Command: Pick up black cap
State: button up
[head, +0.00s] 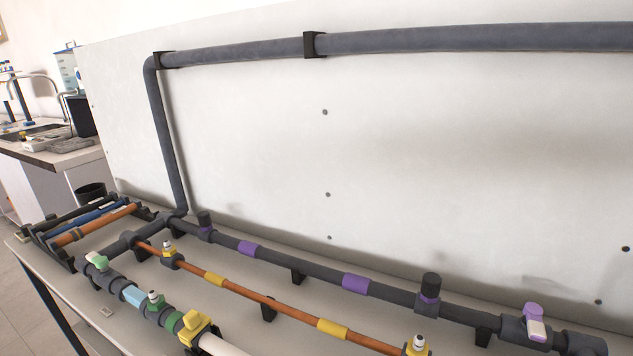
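A black cap (430,286) sits upright on a purple-ringed fitting of the dark grey pipe, at the lower right. A second, similar black cap (204,218) sits on another purple-ringed fitting of the same pipe, farther back at the left. Both are on their fittings. I cannot tell which one the task names. My gripper is not in view.
A copper pipe (250,295) with yellow bands runs in front of the grey pipe (390,294). A purple-handled valve (534,322) stands to the right. A white back panel (420,140) rises behind. Green and yellow valves (195,324) stand at the front left.

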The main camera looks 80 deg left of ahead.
aim_at(24, 228)
jog(key=u, duration=3.95)
